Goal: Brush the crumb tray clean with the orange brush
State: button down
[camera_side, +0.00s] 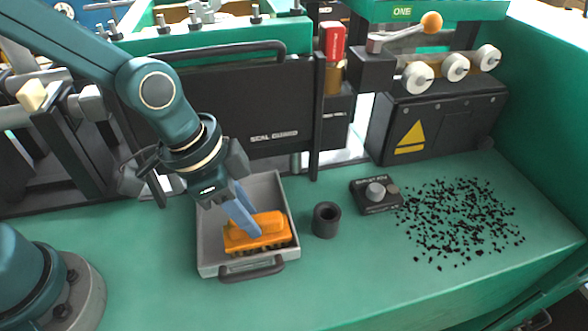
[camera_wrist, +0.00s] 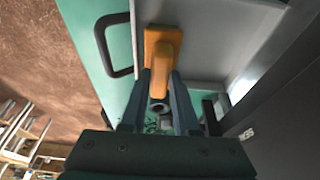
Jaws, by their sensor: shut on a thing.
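The orange brush (camera_side: 262,228) is in the grey crumb tray (camera_side: 207,248), toward its front, bristles down. My gripper (camera_side: 250,230) is shut on the brush from above. In the wrist view the two fingers (camera_wrist: 161,84) close on the orange handle of the brush (camera_wrist: 161,50). The grey tray (camera_wrist: 218,45) also shows there beside the brush. The tray's dark handle (camera_side: 252,270) faces the front edge of the green bench. I see no crumbs on the bare parts of the tray floor; the area under the brush and gripper is hidden.
A dark hollow cylinder (camera_side: 326,219) stands just right of the tray. Many black bits (camera_side: 462,222) lie scattered on the green bench at the right. A black panel (camera_side: 230,112) rises behind the tray.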

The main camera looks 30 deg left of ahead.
jog(key=shift+s+a, duration=1.15)
jog(key=shift+s, duration=0.1)
jog(key=shift+w+d+r, duration=0.15)
jog(key=shift+w+d, duration=1.1)
jog(key=shift+w, duration=0.05)
jog(key=shift+s+a+r, duration=0.1)
jog(key=shift+a, duration=0.05)
jog(key=shift+s+a+r, duration=0.4)
jog(key=shift+s+a, duration=0.05)
jog(key=shift+s, duration=0.05)
jog(key=shift+s+d+r, duration=0.25)
jog(key=shift+r, duration=0.6)
jog(key=shift+s+d+r, duration=0.2)
jog(key=shift+s+r, duration=0.05)
jog(key=shift+r, duration=0.6)
jog(key=shift+s+d+r, duration=0.25)
jog(key=shift+r, duration=0.6)
